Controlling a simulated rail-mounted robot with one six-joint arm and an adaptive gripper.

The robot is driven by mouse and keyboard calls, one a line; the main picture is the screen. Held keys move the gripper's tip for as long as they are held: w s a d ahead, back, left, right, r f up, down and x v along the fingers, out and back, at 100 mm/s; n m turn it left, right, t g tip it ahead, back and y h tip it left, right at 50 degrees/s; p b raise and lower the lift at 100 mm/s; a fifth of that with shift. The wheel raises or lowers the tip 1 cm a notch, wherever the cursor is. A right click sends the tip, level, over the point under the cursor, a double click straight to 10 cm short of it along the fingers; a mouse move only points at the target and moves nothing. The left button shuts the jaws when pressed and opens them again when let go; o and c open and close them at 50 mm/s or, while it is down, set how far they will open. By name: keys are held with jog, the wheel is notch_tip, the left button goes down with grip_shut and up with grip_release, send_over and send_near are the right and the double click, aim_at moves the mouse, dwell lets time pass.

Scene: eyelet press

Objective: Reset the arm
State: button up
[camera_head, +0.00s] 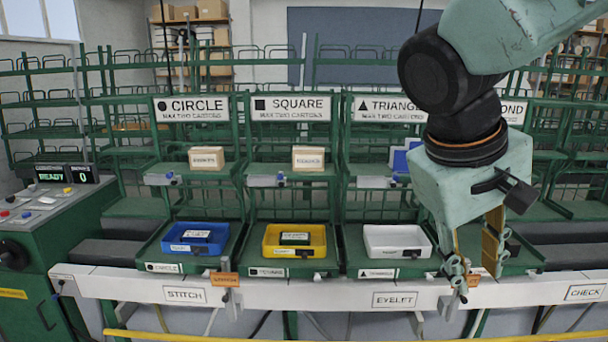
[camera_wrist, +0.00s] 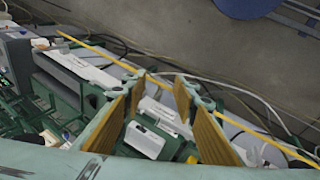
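My gripper (camera_head: 471,270) hangs from my arm at the right of the head view, fingers down. It is in front of the rack, just right of the white tray (camera_head: 397,257), over the front edge of the bench. In the wrist view my gripper (camera_wrist: 162,82) shows two tan-padded fingers standing apart with nothing held between them. My arm and gripper hide most of the rightmost bay, whose sign reads only in part.
A blue tray (camera_head: 166,246) and a yellow tray (camera_head: 269,254) hold dark items. Cartons (camera_head: 206,158) (camera_head: 308,158) stand on shelves under CIRCLE and SQUARE. The white rail (camera_head: 335,294) runs along the front. A control panel (camera_head: 45,205) is at left.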

jog(key=s+a+m+t+y, duration=0.1)
jog(key=s+a+y, duration=0.3)
jog(key=s, duration=1.1)
jog(key=shift+s+a+f+m+t, duration=0.4)
jog(key=shift+a+m, duration=0.1)
jog(key=shift+a, duration=0.7)
